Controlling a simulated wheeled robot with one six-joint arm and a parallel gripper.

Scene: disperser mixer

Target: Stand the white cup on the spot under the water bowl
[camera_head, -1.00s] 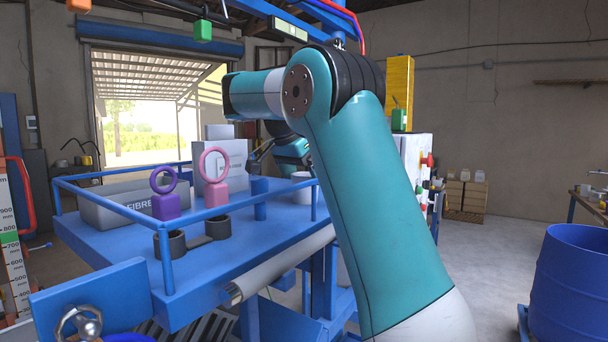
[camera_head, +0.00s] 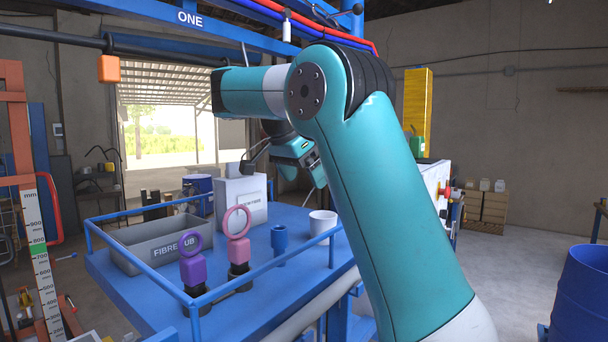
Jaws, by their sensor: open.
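The white cup (camera_head: 322,226) stands upright on the blue platform (camera_head: 262,312), at its right side near the rail. My gripper (camera_head: 281,181) hangs above and to the left of the cup, apart from it. It is open and holds nothing that I can see. My teal arm covers the area right of the cup. I cannot make out the water bowl or the spot under it in this view.
A small blue cup (camera_head: 279,239) stands left of the white cup. A white box (camera_head: 240,201), a grey fibre bin (camera_head: 165,245), a purple ring block (camera_head: 192,268) and a pink ring block (camera_head: 239,250) share the platform. A blue rail (camera_head: 205,298) edges it.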

